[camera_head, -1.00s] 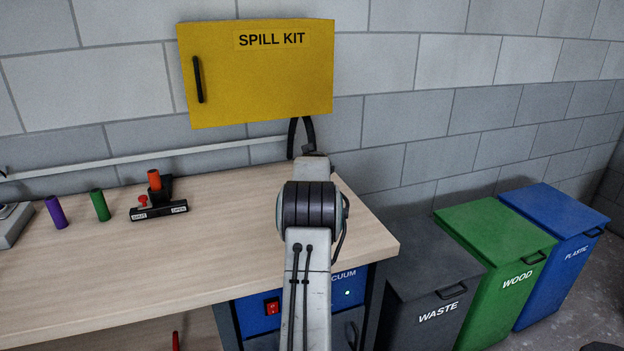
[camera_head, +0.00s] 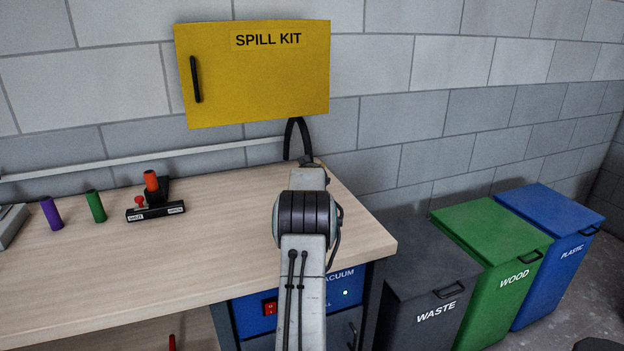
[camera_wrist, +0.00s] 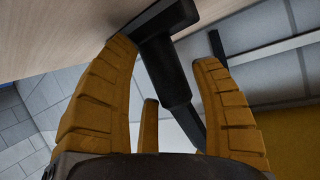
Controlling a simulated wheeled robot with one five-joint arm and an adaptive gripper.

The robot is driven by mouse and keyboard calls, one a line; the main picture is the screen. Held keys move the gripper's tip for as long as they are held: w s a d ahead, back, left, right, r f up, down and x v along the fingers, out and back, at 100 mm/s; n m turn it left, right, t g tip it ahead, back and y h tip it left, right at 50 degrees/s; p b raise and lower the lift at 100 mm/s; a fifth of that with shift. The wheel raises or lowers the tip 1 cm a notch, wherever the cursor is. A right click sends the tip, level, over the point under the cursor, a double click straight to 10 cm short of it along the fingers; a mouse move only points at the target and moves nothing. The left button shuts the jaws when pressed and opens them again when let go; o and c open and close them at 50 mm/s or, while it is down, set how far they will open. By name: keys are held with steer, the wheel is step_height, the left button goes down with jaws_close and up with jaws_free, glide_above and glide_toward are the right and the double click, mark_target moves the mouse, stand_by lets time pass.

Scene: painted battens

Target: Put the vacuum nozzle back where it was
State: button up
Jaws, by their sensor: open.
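The black vacuum nozzle (camera_wrist: 166,72) shows in the wrist view, its wide head by the wooden bench top and its hose running down to the right. My gripper (camera_wrist: 164,52) has its yellow fingers spread apart on either side of the nozzle's body. I cannot tell whether either finger touches it. In the head view my arm hides the gripper and most of the nozzle; the black hose (camera_head: 289,140) arches up behind the arm near the bench's back right. The bench (camera_head: 150,265) has a blue vacuum unit (camera_head: 345,282) under its right end.
A yellow spill kit cabinet (camera_head: 255,80) hangs on the wall above the hose. A black holder (camera_head: 155,212) with an orange cylinder, plus green (camera_head: 95,206) and purple (camera_head: 51,213) cylinders, stand on the bench left. Waste, wood and plastic bins (camera_head: 495,245) stand to the right.

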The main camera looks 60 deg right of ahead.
steer(key=b+v, duration=0.3)
steer(key=v, duration=0.9)
